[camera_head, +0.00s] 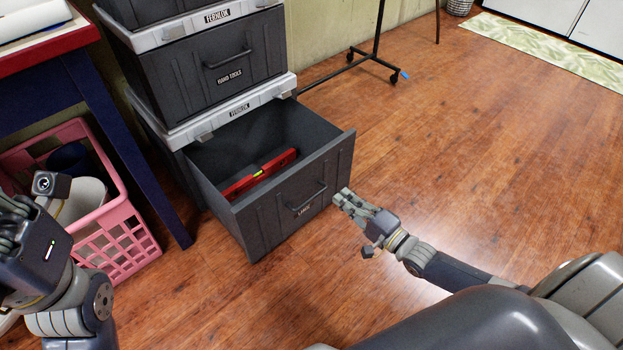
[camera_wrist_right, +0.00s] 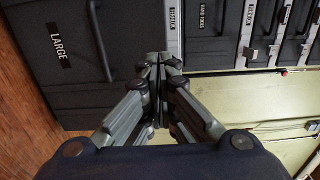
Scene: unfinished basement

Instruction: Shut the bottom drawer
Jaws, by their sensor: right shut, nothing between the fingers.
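The bottom drawer (camera_head: 265,222) of the dark grey tool stack is pulled out, its front panel facing me. A red level (camera_head: 260,175) lies inside it. Its handle (camera_head: 310,198) is at the middle of the front, just above a small label. My right gripper (camera_head: 343,194) is shut and empty, close to the right part of the drawer front. I cannot tell whether it touches. In the right wrist view the shut fingers (camera_wrist_right: 158,62) point toward the drawer front (camera_wrist_right: 60,75), labelled LARGE, seen sideways. My left gripper (camera_head: 12,222) is at the left edge, partly cut off.
A closed drawer labelled HAND TOOLS (camera_head: 222,70) sits above. A pink crate (camera_head: 118,240) and a blue table leg (camera_head: 125,140) stand to the left. A black wheeled stand (camera_head: 372,60) is behind. The wooden floor (camera_head: 480,150) to the right is clear.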

